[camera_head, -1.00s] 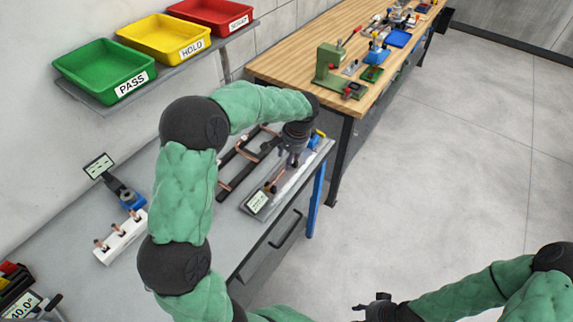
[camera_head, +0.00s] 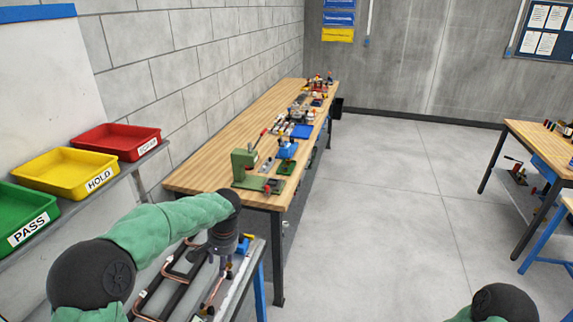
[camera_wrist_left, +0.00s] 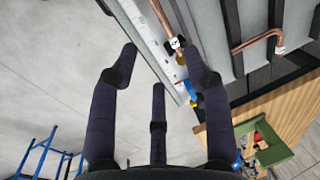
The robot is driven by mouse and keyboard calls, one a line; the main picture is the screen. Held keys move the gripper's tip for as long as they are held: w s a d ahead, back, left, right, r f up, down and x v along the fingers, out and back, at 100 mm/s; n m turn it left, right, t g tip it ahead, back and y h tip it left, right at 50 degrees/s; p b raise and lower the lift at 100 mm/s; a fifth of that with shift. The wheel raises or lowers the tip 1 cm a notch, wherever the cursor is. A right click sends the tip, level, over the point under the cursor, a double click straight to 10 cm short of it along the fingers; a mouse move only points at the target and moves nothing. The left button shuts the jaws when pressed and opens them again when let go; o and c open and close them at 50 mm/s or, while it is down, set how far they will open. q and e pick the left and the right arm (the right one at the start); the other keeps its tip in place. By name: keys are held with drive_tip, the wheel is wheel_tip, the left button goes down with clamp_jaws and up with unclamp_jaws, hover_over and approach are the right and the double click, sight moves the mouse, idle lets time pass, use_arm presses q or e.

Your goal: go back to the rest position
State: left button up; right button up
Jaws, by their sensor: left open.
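My left gripper (camera_head: 222,268) is over the grey bench at the lower left of the head view, with its fingers pointing down. In the left wrist view the left gripper (camera_wrist_left: 160,58) has its fingers spread wide with nothing between the tips. A copper tube (camera_wrist_left: 161,16) with a dark clamp and a white tag lies along a pale metal fixture (camera_wrist_left: 146,38) beyond the fingers. In the head view the tube (camera_head: 212,292) is partly hidden by the gripper. My right gripper is out of the picture; only part of that arm shows at the bottom right.
Green (camera_head: 22,212), yellow (camera_head: 62,172) and red (camera_head: 112,140) trays stand on the left shelf. Bent copper tubes (camera_head: 172,272) lie on a dark rack beside the fixture. A wooden workbench (camera_head: 200,165) with tools stands behind.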

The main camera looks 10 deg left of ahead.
use_arm(q)
drive_tip(key=s+d+f+h, duration=0.2)
drive_tip(key=d+f, duration=0.2)
drive_tip(key=f, duration=0.4)
drive_tip(key=s+d+f+h+b, duration=0.1)
drive_tip(key=s+d+f, duration=0.2)
drive_tip(key=d+f, duration=0.3)
drive_tip(key=s+d+f+h, duration=0.2)
drive_tip(key=d+f, duration=0.1)
drive_tip(key=f, duration=0.6)
drive_tip(key=s+d+f+n, duration=0.1)
drive_tip(key=s+d+f, duration=0.1)
drive_tip(key=s+f, duration=0.2)
drive_tip(key=s+d+f+n+b, duration=0.1)
drive_tip(key=s+d+f, duration=0.2)
drive_tip(key=s, duration=0.4)
drive_tip(key=s+d+f+n+h, duration=0.1)
drive_tip(key=s+d+f, duration=0.1)
drive_tip(key=s+f, duration=0.3)
drive_tip(key=shift+s+d+b, duration=0.15)
drive_tip(key=shift+s+b, duration=0.15)
drive_tip(key=shift+s, duration=0.45)
